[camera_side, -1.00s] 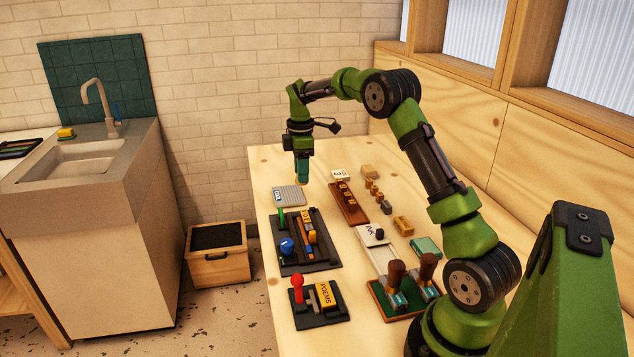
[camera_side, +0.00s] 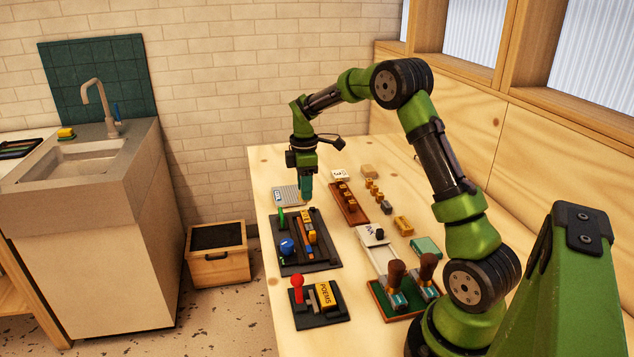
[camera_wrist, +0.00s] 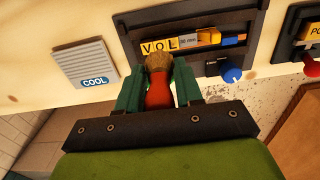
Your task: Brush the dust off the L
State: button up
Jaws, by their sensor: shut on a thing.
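My gripper (camera_side: 306,188) is shut on a small brush (camera_wrist: 158,92) with a red handle and tan bristles. In the wrist view, the jaws (camera_wrist: 158,90) sit on both sides of the handle. The yellow letter tiles V, O and L lie in a row in the dark tray (camera_wrist: 200,10). The L tile (camera_wrist: 171,43) is at the right of the three, just beyond the bristles. The bristle tips show just below the letters, and I cannot tell whether they touch. In the side view, the gripper is above the far end of the dark tray (camera_side: 328,262).
A ribbed grey plate marked COOL (camera_wrist: 84,62) lies left of the tray in the wrist view. A blue knob (camera_wrist: 230,71) stands on the tray. A brown rack of blocks (camera_side: 349,203) and two brown-handled stamps (camera_side: 397,272) stand to the right in the side view.

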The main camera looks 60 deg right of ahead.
notch_tip(320, 180, down, 5)
jog(key=shift+r, duration=0.1)
jog(key=shift+s+a+f, duration=0.2)
jog(key=shift+s+a, duration=1.1)
jog(key=shift+s, duration=0.05)
jog(key=shift+w+d, duration=1.4)
jog(key=shift+w, duration=0.05)
jog(key=shift+s+r, duration=0.1)
jog(key=shift+r, duration=3.9)
jog(key=shift+f, duration=0.1)
